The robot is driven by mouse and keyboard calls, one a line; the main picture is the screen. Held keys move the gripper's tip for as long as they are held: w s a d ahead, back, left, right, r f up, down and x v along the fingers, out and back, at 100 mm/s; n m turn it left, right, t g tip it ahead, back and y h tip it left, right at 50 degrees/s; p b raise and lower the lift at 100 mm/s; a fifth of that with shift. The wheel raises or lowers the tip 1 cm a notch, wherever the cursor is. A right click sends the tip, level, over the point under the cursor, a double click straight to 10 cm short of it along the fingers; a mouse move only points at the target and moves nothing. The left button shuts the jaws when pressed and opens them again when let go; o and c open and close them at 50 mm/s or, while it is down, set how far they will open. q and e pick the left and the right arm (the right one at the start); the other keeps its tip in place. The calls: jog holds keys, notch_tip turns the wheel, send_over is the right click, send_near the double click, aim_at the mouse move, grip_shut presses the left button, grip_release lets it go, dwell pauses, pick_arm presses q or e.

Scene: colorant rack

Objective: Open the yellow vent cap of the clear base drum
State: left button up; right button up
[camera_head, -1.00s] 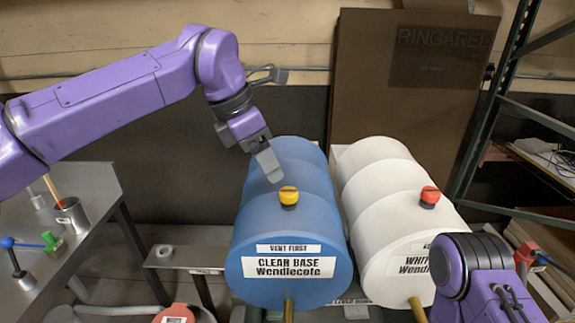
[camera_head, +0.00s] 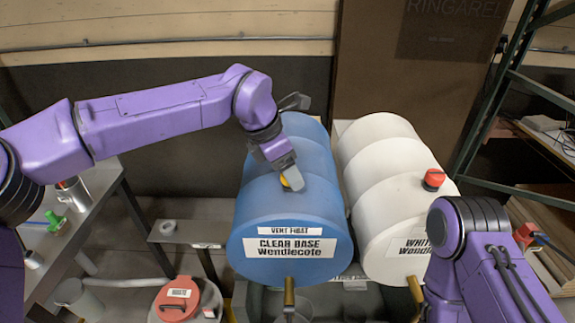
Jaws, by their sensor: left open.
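The clear base drum (camera_head: 290,215) is blue and lies on its side, with labels reading "VENT FIRST" and "CLEAR BASE Wendlecote" on its front end. Its yellow vent cap (camera_head: 285,182) is on top and is mostly hidden behind my left gripper. My left gripper (camera_head: 291,178) points down at the cap, with its grey fingers open. I cannot tell whether they touch the cap. My right arm shows at the lower right, but its gripper is out of view.
A white drum (camera_head: 385,185) with a red cap (camera_head: 433,179) lies close on the right. A red-lidded waste bin (camera_head: 187,298) stands at the lower left. A metal bench (camera_head: 75,235) is on the left and a green shelf frame (camera_head: 490,100) on the right.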

pick_arm(q)
jog(key=shift+s+r, duration=0.15)
jog(key=shift+s, duration=0.25)
jog(key=c, duration=0.9)
jog(key=shift+w+a, duration=0.1)
jog(key=shift+w, duration=0.1)
jog(key=shift+c, duration=0.7)
jog(key=shift+s, duration=0.1)
